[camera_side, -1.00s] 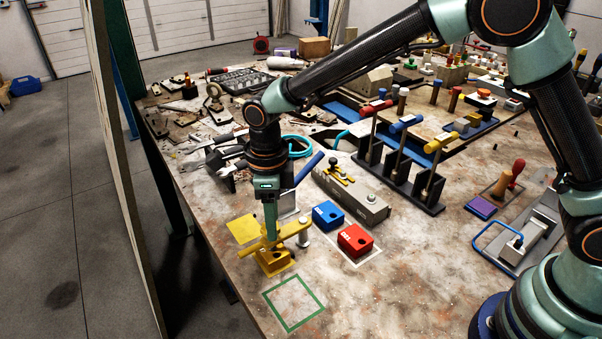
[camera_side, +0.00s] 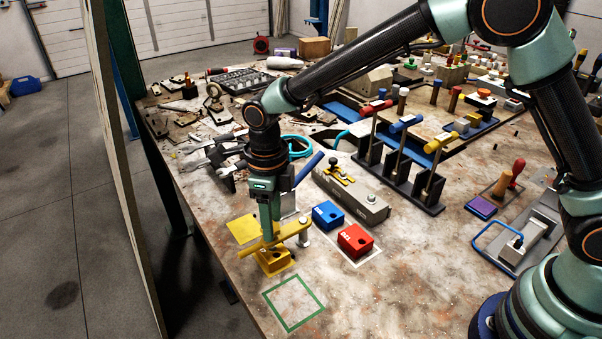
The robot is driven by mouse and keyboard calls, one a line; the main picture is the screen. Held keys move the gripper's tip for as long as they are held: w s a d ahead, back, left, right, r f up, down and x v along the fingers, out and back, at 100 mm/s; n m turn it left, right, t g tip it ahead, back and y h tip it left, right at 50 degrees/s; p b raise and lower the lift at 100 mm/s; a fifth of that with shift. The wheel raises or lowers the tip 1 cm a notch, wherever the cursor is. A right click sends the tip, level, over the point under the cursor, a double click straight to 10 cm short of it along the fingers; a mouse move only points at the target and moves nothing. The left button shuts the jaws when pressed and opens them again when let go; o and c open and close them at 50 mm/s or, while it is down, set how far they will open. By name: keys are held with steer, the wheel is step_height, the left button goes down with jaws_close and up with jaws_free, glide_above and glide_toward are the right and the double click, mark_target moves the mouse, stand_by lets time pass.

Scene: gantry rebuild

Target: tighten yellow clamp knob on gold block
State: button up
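The gold block (camera_side: 274,263) sits on the bench near its left edge. The yellow clamp knob (camera_side: 293,230) is a bar-shaped handle lying across the top of the block, with arms reaching to lower left and upper right. My gripper (camera_side: 268,236) points straight down at the middle of the knob. Its fingers are narrow and seem close together there. The knob's centre is hidden behind them, so I cannot tell whether they are closed on it.
A blue block (camera_side: 328,214) and a red block (camera_side: 355,240) stand to the right. A metal post (camera_side: 304,231) is close beside the knob. A yellow square (camera_side: 243,229) lies behind, and an empty green outline (camera_side: 294,303) is in front. The bench front is clear.

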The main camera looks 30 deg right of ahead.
steer(key=shift+o, duration=1)
steer(key=shift+a, duration=0.1)
steer(key=shift+r, duration=0.15)
step_height(320, 180, up, 12)
